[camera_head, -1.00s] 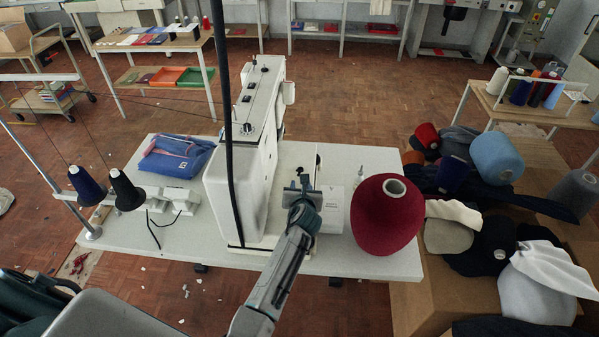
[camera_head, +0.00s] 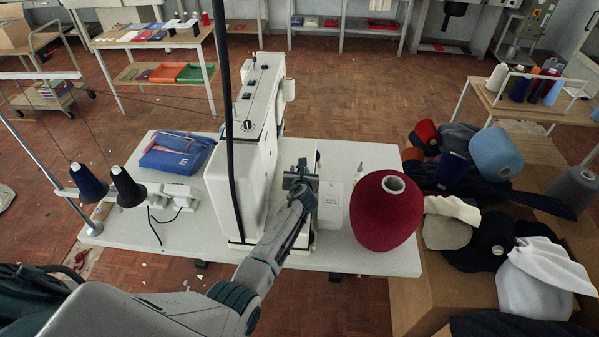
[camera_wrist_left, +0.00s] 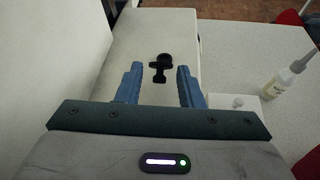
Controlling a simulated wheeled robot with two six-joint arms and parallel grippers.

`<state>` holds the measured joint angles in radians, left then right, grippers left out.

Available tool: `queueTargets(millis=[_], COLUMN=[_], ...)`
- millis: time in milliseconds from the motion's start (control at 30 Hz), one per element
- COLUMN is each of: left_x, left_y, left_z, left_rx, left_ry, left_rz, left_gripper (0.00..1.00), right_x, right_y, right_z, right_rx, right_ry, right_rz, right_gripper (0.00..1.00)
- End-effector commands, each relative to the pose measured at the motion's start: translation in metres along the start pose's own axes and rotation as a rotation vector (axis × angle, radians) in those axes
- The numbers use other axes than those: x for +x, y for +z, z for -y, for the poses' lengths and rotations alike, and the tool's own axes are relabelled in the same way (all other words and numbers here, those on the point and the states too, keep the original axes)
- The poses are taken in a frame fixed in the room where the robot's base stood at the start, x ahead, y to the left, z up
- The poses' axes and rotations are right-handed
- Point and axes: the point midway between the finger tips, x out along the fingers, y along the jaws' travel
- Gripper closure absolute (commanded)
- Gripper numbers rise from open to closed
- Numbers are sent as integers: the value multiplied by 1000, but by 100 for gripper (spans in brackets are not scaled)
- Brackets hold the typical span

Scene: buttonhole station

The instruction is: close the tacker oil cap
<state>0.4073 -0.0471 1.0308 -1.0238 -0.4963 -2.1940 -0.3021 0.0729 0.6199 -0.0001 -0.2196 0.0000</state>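The sewing machine (tacker) (camera_head: 258,110) stands white on the white table, and part of it fills the left of the left wrist view. In the left wrist view a small black fitting (camera_wrist_left: 158,68), which looks like the oil cap, sits on a pale surface. It has a round dark part and a T-shaped part; I cannot tell clearly how far open it is. My left gripper (camera_wrist_left: 161,82) is open and empty, its blue fingers either side of the near end of the fitting, with no contact visible. In the head view this gripper (camera_head: 300,176) is beside the machine and hides the fitting. My right gripper is not in view.
A red yarn cone (camera_head: 386,211) stands close to the right of my left gripper. A small white bottle (camera_wrist_left: 290,76) and a pale box (camera_wrist_left: 236,104) are nearby. A blue folded garment (camera_head: 177,153) and dark thread cones (camera_head: 128,187) are left of the machine.

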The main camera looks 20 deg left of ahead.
Motion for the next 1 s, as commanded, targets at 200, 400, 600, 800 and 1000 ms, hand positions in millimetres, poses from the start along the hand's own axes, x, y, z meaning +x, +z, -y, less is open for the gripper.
queueTargets(millis=[200,400,600,800,1000], left_x=[0,0,1,2,5], left_y=[0,0,4,9,16], left_z=[0,0,-1,-1,-1], left_rx=[0,2,6,16,34], left_ry=[1,1,-4,-13,-26], left_rz=[0,-7,-51,-141,-267], left_gripper=[99,99,99,99,99], right_x=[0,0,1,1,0], right_y=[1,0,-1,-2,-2], right_z=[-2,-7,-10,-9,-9], right_rx=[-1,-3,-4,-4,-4], right_ry=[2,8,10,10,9], right_rz=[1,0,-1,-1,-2], right_gripper=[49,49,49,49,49])
